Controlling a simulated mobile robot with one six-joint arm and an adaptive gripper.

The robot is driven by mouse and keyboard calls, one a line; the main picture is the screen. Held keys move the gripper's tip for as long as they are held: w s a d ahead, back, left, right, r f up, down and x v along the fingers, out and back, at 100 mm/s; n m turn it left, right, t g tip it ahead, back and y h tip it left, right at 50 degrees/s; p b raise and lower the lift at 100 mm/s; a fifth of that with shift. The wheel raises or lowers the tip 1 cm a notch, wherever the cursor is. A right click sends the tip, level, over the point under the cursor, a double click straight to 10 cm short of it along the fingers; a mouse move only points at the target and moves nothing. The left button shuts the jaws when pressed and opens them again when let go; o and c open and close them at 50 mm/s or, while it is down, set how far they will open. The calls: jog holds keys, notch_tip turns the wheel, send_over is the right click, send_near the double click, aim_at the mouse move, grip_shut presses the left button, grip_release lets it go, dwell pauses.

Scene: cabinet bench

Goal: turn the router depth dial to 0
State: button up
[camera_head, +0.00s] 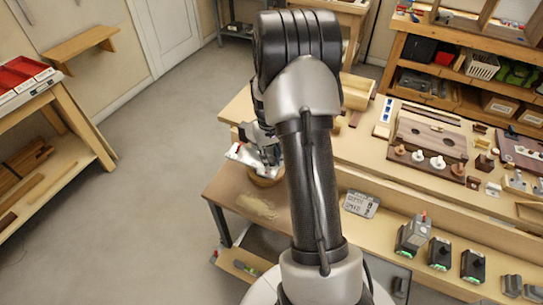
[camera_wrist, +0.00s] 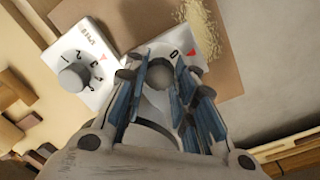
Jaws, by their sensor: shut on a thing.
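In the wrist view, a white dial plate (camera_wrist: 205,78) lies under my gripper (camera_wrist: 160,82). In the head view, my gripper (camera_head: 266,152) is partly hidden by my arm, beside a white dial unit (camera_head: 243,154).
A brown board (camera_wrist: 135,20) with a pale heap of shavings (camera_wrist: 198,25) lies beyond the dials. In the head view, the workbench (camera_head: 375,150) to the right holds several wooden parts and tools. Open floor (camera_head: 145,200) is to the left.

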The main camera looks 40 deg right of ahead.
jog(key=shift+m, duration=1.9)
jog(key=o, duration=0.8)
jog(key=r, duration=1.2)
jog(key=shift+w+a, duration=0.2)
jog(key=shift+a, duration=0.05)
